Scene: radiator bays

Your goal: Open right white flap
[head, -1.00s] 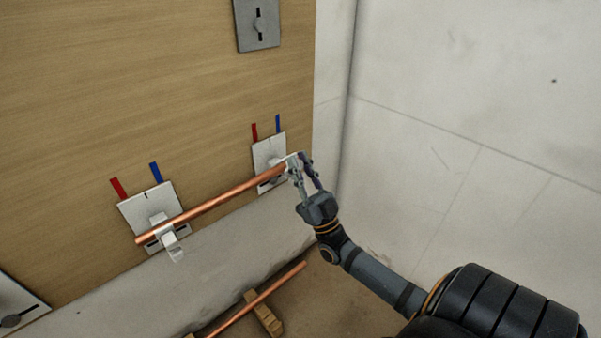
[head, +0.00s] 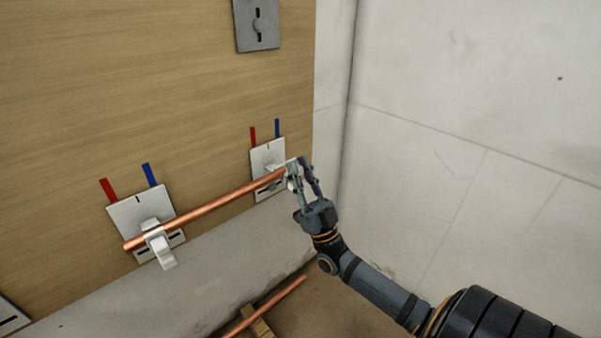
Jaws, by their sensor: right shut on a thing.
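The right white plate (head: 267,157) is on the wooden panel, with a red and a blue strip above it. Its white flap (head: 291,168) is largely hidden by my right gripper (head: 303,170), which is shut on it at the right end of a copper pipe (head: 205,208). The pipe runs across both white plates. The left white plate (head: 128,218) carries a white clip with its flap (head: 162,250) hanging down and out below the pipe. My left gripper is not in view.
A grey plate (head: 257,25) with a slot is higher on the wooden panel (head: 120,80). A pale wall (head: 460,100) stands to the right of my right arm. A second copper pipe (head: 270,304) lies low on a wooden support (head: 258,325). A pale ledge runs below the panel.

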